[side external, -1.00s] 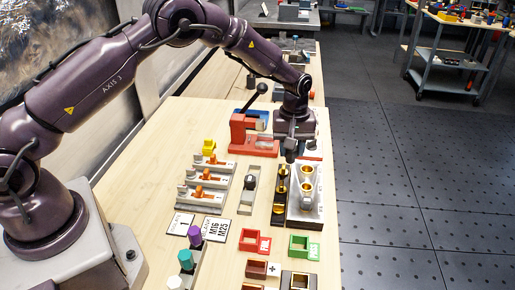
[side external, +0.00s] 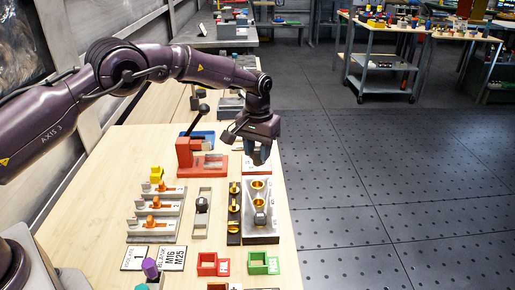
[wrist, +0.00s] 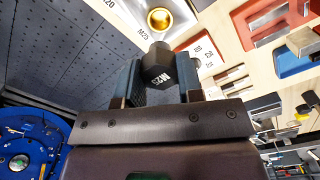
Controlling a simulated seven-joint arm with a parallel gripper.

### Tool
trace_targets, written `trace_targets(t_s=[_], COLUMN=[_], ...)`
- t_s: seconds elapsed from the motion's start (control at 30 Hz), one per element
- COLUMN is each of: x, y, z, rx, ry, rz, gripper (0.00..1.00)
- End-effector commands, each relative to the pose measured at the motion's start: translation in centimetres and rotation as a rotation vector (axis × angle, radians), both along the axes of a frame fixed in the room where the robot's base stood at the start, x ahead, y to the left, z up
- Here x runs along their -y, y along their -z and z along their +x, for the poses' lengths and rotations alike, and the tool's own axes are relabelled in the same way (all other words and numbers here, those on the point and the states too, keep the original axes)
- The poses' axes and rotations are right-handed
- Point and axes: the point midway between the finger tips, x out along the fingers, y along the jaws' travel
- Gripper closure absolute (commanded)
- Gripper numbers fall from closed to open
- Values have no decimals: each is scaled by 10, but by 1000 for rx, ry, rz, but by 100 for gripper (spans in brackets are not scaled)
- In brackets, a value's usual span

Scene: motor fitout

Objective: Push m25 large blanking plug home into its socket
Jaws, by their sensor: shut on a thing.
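The M25 large blanking plug (wrist: 160,68) is a black hexagonal piece marked M25, held between the fingers of my gripper (wrist: 158,88) in the wrist view. In the side view my gripper (side external: 258,157) hangs above the far end of a grey metal block (side external: 262,236); the plug is hard to make out there. A gold-rimmed M25 socket (wrist: 160,20) shows empty in the wrist view, just beyond the plug and apart from it. The block shows two gold-rimmed sockets (side external: 258,184) in the side view and a dark hexagonal piece (side external: 260,219) at its nearer end.
A black rail with gold pieces (side external: 234,207) lies left of the block. A red lever fixture (side external: 200,163) stands behind on the left. Grey holders with orange parts (side external: 155,205), a red bin (side external: 207,264) and a green bin (side external: 264,263) lie nearby. The bench's right edge is close.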

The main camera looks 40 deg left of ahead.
Motion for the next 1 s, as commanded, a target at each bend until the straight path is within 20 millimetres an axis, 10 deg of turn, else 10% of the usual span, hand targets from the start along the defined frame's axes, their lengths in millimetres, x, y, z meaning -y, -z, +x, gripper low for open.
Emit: trace_targets(t_s=[1.0], x=[0], y=[55], z=[0], rx=[1], ry=[-2], rz=[0], gripper=[88])
